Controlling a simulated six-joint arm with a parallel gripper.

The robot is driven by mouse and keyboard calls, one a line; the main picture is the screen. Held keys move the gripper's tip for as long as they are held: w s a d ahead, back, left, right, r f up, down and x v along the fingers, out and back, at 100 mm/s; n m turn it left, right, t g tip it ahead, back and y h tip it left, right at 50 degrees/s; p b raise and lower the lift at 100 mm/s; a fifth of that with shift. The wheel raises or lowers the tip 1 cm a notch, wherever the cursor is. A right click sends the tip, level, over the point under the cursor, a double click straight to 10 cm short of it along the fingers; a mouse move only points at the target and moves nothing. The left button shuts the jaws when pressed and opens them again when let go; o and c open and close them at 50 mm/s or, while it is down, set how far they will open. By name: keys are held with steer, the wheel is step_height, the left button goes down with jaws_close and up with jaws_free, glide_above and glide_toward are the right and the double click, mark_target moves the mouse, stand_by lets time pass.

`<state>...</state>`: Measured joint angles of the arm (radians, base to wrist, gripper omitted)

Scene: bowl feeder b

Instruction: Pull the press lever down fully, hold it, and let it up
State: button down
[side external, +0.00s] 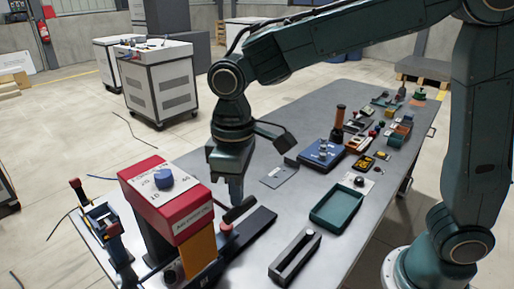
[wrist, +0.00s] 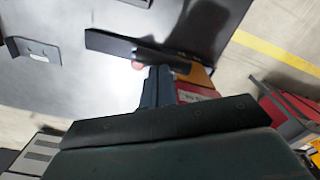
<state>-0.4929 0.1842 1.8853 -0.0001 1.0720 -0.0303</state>
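The press has a red head (side external: 165,195) with a blue knob on top, an orange section (side external: 199,250) below it and a long black base (side external: 250,232). Its black lever (side external: 240,208) sticks out beside the head, with a pinkish-red ball (side external: 226,228) just below. My gripper (side external: 236,199) points down right at the lever; its two fingers look closed together. In the wrist view, the fingertips (wrist: 157,70) lie close against the dark lever (wrist: 172,60), near the pinkish ball (wrist: 138,65). Whether they touch the lever I cannot tell.
A green tray (side external: 338,208), a black slotted block (side external: 295,257) and a blue box (side external: 320,154) stand on the grey table. Several small devices sit farther back. A tool rack (side external: 103,222) is left of the press.

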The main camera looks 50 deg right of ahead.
steer(key=shift+s+f, duration=0.15)
steer(key=shift+f, duration=1.25)
steer(key=shift+r, duration=0.1)
steer(key=shift+w+r, duration=0.2)
steer(key=shift+r, duration=1.65)
step_height(320, 180, up, 8)
steer(key=shift+w+r, duration=0.2)
steer(key=shift+r, duration=0.05)
steer(key=s+d+f+m+t, duration=0.2)
steer(key=s+d+m, duration=0.1)
steer(key=s+d, duration=0.5)
steer(key=s+d+f+m+t, duration=0.2)
steer(key=s+d+m+t, duration=0.1)
steer(key=s+d, duration=0.5)
steer(key=shift+s+d+f+t, duration=0.15)
steer(key=shift+s+d+t, duration=0.15)
steer(key=shift+d, duration=0.8)
